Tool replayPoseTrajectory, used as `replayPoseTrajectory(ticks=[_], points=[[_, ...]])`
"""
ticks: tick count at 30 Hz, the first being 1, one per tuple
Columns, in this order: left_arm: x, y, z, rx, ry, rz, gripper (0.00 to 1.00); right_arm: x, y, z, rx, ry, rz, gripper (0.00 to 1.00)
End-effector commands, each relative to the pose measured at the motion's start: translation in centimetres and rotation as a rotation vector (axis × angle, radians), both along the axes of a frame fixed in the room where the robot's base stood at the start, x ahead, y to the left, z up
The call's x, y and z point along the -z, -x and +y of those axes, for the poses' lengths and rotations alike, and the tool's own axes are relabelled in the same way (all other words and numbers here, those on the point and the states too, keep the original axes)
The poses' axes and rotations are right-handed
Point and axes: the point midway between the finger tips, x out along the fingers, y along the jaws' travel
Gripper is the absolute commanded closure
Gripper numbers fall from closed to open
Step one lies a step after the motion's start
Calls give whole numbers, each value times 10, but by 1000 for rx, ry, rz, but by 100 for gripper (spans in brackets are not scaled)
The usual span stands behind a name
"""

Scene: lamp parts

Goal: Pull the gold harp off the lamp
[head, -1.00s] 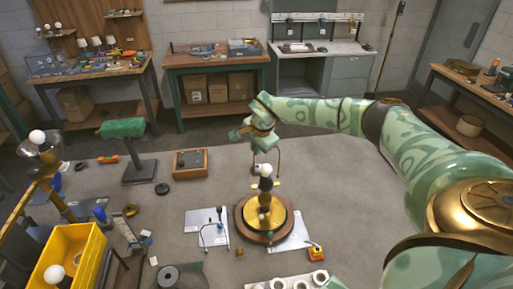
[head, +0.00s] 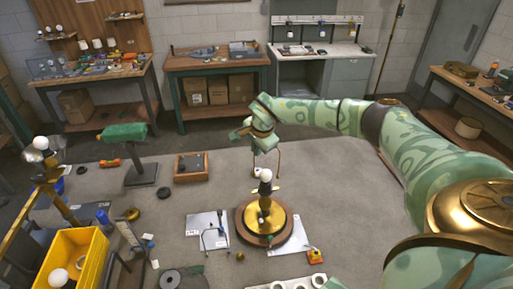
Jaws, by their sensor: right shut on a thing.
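The lamp (head: 264,206) stands upright on a round gold and wooden base, with a white bulb (head: 265,175) on top. My right gripper (head: 259,143) is above the lamp, pointing down, shut on the gold harp (head: 280,158). The thin legs of the harp hang below the gripper on either side, around the height of the bulb. The harp's top is hidden by the gripper. The leg ends look apart from the lamp's brass fittings, but they are too small to be certain. My left gripper is not in view.
White sheets (head: 207,232) lie beside the lamp base. A wooden tray (head: 191,166) and a green-topped stand (head: 124,132) are behind left. A yellow bin (head: 70,265) is front left. The right floor area is clear.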

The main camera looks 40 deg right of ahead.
Motion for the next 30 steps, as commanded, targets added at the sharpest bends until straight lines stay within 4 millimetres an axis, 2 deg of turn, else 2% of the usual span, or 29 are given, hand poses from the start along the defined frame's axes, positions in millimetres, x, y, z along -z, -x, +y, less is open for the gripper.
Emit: replayPoseTrajectory(ticks=[8,24,30], points=[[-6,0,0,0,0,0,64,-6,0,0,0,0,0,100],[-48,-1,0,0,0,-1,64,-50,0,0,-1,0,0,100],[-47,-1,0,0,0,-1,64,-50,0,0,-1,0,0,100]])
